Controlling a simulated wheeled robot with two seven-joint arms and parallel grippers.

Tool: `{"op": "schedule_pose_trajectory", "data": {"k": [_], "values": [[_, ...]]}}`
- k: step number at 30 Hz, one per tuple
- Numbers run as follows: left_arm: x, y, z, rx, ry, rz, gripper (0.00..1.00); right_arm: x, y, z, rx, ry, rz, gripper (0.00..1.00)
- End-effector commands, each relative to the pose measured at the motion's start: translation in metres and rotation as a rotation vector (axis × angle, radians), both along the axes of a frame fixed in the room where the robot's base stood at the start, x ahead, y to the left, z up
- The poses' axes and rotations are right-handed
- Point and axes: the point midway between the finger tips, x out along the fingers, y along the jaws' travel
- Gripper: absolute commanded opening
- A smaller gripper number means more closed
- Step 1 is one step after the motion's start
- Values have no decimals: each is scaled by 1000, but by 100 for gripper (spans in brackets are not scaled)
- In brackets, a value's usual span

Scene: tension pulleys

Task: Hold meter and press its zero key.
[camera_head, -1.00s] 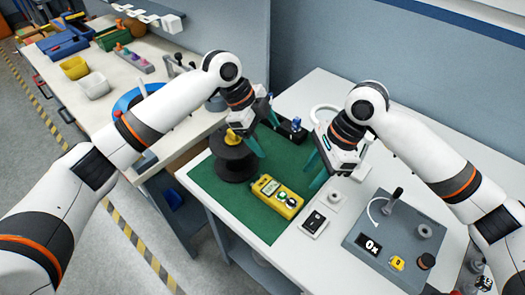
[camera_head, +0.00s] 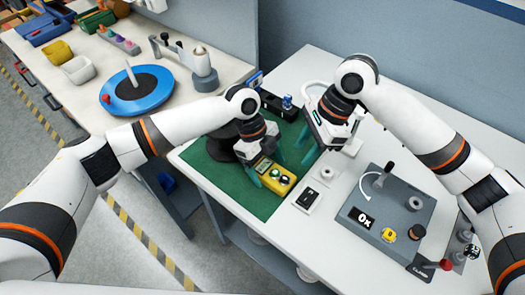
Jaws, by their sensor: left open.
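The yellow meter (camera_head: 278,181) lies on the green mat (camera_head: 226,186) on the white table, with its screen end partly hidden by my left gripper. Light and dark keys show on its uncovered end; I cannot read which is the zero key. My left gripper (camera_head: 268,168) is open, low over the meter, with its teal fingers on either side of the body. I cannot tell whether they touch it. My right gripper (camera_head: 308,146) is open and empty, above the table behind and to the right of the meter.
A black switch box (camera_head: 308,200) and a grey ring (camera_head: 327,173) lie right of the meter. A grey device (camera_head: 387,225) with a display stands further right. A dark spool (camera_head: 222,146) is behind my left arm. A blue turntable (camera_head: 137,92) is on the left bench.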

Motion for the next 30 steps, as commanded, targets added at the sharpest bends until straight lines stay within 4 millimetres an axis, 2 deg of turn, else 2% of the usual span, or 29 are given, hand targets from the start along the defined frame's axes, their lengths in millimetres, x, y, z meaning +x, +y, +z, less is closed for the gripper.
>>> {"op": "schedule_pose_trajectory", "data": {"k": [4, 12, 14, 23, 26, 30], "values": [[-2, -3, -8, 1, -1, 0, 82, 0, 0, 0, 0, 0, 0, 36], [-2, -3, -9, 0, -1, 0, 82, 0, 0, 0, 0, 0, 0, 36], [-2, -3, -9, 0, -1, 0, 74, 0, 0, 0, 0, 0, 0, 36], [-2, -3, -9, 0, -1, 1, 25, 0, 0, 0, 0, 0, 0, 36], [-2, -3, -8, 0, -1, 1, 23, 0, 0, 0, 0, 0, 0, 23], [-2, -3, -8, 0, -1, 1, 23, 0, 0, 0, 0, 0, 0, 0]]}}
